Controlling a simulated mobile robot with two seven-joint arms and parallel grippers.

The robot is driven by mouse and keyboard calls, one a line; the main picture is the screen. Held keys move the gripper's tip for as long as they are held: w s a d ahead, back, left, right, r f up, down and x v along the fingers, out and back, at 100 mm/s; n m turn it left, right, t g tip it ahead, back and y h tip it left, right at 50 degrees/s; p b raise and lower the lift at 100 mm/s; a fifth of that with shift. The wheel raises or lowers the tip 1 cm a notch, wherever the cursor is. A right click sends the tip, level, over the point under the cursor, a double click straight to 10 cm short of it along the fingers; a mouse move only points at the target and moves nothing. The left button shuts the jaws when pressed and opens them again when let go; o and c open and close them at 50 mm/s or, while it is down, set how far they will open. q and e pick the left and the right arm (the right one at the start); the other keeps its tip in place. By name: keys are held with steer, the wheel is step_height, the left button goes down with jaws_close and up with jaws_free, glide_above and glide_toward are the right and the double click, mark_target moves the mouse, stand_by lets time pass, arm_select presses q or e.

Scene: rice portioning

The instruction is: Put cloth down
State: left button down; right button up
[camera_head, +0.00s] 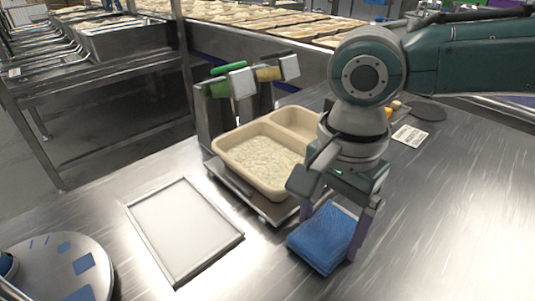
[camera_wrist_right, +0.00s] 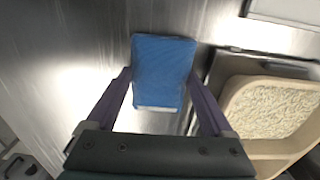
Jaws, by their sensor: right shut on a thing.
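The blue cloth (camera_head: 322,240) is a folded pad low over the steel table, right of the front of the scale. My right gripper (camera_head: 335,222) points down and is shut on it. In the right wrist view the cloth (camera_wrist_right: 163,70) sits between the two purple fingers of my right gripper (camera_wrist_right: 160,82). I cannot tell whether its underside touches the table. My left gripper is not in view.
A beige two-part tray (camera_head: 228,160) with rice in one compartment sits on a steel scale (camera_head: 262,206). A pale framed panel (camera_head: 182,228) lies to its left. Two holders with green and yellow handles (camera_head: 228,69) stand behind. The table right of the cloth is clear.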

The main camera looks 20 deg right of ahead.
steer(key=shift+f, duration=0.1)
steer(key=o, duration=0.9)
